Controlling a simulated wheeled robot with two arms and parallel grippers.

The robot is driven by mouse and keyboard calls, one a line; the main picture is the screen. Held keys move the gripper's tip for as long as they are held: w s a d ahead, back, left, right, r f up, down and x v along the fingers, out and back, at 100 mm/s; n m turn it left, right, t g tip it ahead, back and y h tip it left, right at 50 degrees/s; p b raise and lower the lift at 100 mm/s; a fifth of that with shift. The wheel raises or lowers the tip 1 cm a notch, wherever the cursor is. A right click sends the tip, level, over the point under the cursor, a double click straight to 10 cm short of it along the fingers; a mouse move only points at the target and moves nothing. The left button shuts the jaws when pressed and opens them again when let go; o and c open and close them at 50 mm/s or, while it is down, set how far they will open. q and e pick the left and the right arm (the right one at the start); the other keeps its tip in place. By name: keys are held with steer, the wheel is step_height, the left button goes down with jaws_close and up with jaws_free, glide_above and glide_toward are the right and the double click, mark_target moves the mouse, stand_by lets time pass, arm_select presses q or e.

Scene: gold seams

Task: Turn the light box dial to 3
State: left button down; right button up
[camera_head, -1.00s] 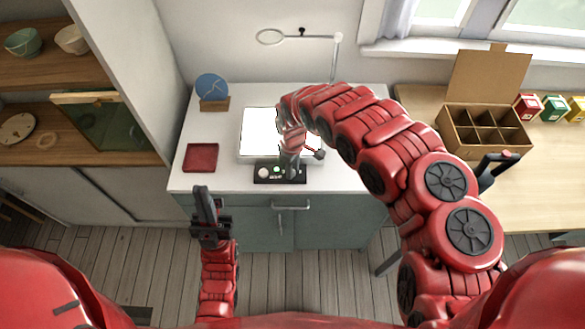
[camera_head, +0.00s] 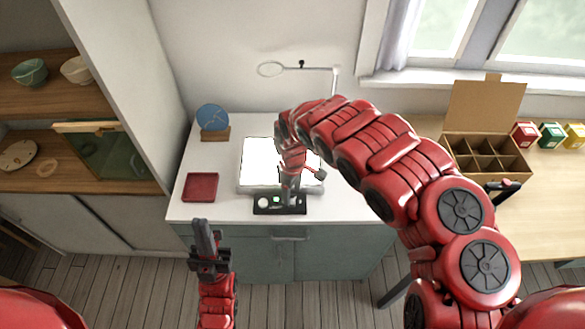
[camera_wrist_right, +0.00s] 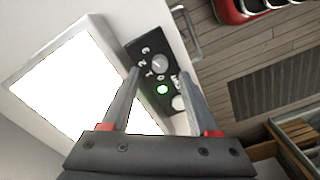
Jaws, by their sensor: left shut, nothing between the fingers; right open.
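The light box (camera_head: 256,160) lies on the white cabinet top with its panel glowing white. Its black control strip (camera_head: 293,210) runs along the front edge. In the right wrist view the grey round dial (camera_wrist_right: 160,63) sits on this strip beside the printed numbers 3, 2, 1 and 0; I cannot tell where it points. A lit green-rimmed white spot (camera_wrist_right: 162,89) and another pale round part (camera_wrist_right: 179,103) are beside it. My right gripper (camera_wrist_right: 158,84) is open above the strip, its fingers apart and empty. My left gripper (camera_head: 203,224) is shut and empty, in front of the cabinet.
A red tray (camera_head: 200,187) and a blue disc on a wooden stand (camera_head: 213,120) are left of the light box. A ring-ended lamp arm (camera_head: 300,68) stands behind. A divided cardboard box (camera_head: 487,155) is on the wooden table at right.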

mark_target(293, 201)
step_height(293, 201, up, 13)
steer(key=p, duration=0.5)
steer(key=shift+r, duration=0.1)
